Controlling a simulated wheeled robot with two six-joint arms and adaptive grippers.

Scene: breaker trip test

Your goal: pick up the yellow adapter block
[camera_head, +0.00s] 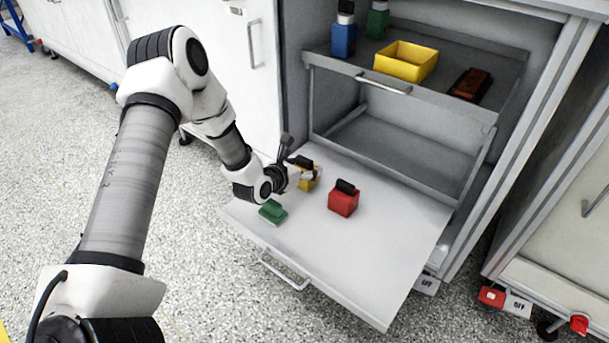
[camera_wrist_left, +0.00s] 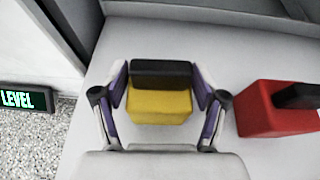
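The yellow adapter block (camera_head: 308,184) with a black top part sits on the pulled-out lower shelf. In the left wrist view the block (camera_wrist_left: 160,105) is centred between the two fingers. My left gripper (camera_head: 297,170) is at the block, coming from the left. In its wrist view the gripper's (camera_wrist_left: 160,88) purple-padded fingers flank the block closely on both sides. The gaps are too small to tell whether the pads touch it. The block shows no clear lift off the shelf. My right gripper is not in view.
A red block (camera_head: 343,203) stands just right of the yellow one, and a green block (camera_head: 272,212) lies to its left. An upper shelf (camera_head: 345,66) holds a yellow bin (camera_head: 406,62), blue and green items, and a dark red item. The shelf's front right is clear.

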